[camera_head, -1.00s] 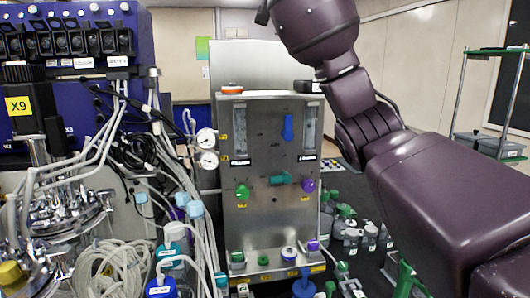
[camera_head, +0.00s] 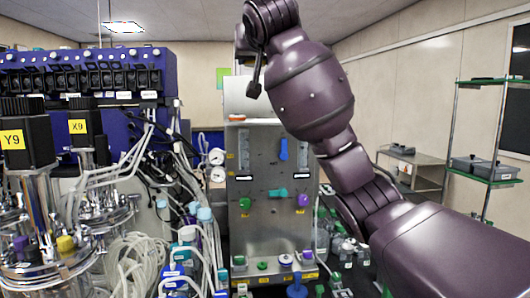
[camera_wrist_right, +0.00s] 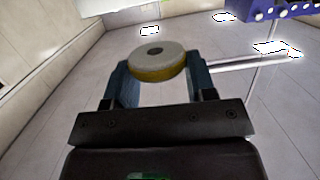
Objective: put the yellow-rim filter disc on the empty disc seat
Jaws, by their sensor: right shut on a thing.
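The yellow-rim filter disc (camera_wrist_right: 157,64), with a pale top and a dark centre hole, is between the two blue-grey fingers of my right gripper (camera_wrist_right: 160,74) in the right wrist view. The gripper is shut on its sides and holds it in the air. In the head view my right arm reaches up in front of the steel cabinet (camera_head: 270,215), and the disc cannot be made out there. An orange disc (camera_head: 237,117) lies on the cabinet's top at left. The top's right part is behind my arm, and I cannot pick out the empty seat. My left gripper is out of view.
Vessels with motors marked Y9 (camera_head: 14,140) and X9 (camera_head: 78,128) stand at left, with many loose hoses (camera_head: 130,265). Coloured knobs and gauges stick out from the cabinet. Bottles (camera_head: 347,250) stand right of it. A glass-shelved rack (camera_head: 487,172) stands far right.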

